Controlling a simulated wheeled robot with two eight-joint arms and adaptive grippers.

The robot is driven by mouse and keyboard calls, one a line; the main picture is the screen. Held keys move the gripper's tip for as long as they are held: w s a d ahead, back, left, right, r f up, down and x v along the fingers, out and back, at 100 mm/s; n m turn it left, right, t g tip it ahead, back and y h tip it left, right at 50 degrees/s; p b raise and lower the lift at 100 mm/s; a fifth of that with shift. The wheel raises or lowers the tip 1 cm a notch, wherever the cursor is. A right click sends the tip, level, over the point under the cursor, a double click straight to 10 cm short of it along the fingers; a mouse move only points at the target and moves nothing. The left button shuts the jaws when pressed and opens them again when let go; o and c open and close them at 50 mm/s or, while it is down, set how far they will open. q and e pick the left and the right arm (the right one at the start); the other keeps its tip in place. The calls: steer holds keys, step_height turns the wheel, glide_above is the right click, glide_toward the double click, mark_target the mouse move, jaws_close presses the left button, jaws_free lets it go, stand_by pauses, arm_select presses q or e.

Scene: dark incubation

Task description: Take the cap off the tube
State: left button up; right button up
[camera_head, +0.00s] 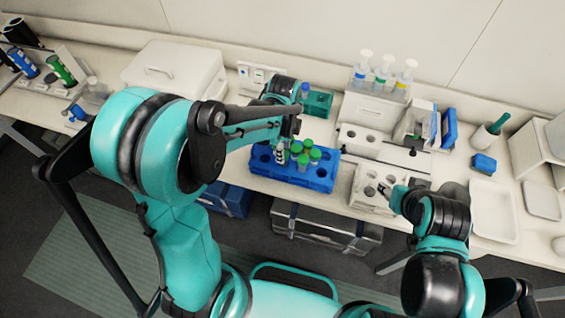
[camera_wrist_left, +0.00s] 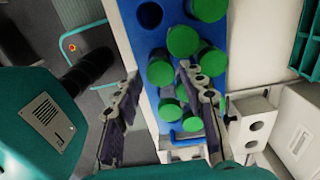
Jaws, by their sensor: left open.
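A blue rack (camera_head: 318,181) holds several green-capped tubes (camera_head: 314,155). In the left wrist view the rack (camera_wrist_left: 148,50) runs down the middle, with several green caps (camera_wrist_left: 183,41) seen from above. My left gripper (camera_head: 283,152) is over the left part of the rack, beside the tubes. In the left wrist view its fingers (camera_wrist_left: 162,108) are spread wide and nothing is clamped between them. Some green caps show between and beside the fingers. My right gripper (camera_head: 385,190) is by a white holed block (camera_head: 365,196); its fingers are too small to judge.
A teal box (camera_head: 319,103) stands behind the rack. Pump bottles (camera_head: 383,72) and white equipment (camera_head: 369,111) stand at the back. A white tray (camera_head: 493,212) lies at right. A large white lidded box (camera_head: 176,67) stands at back left.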

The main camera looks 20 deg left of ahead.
arm_select(q)
step_height(320, 180, down, 4)
steer(key=shift+b, duration=0.35)
steer(key=c, duration=0.7)
steer(key=shift+r, duration=0.2)
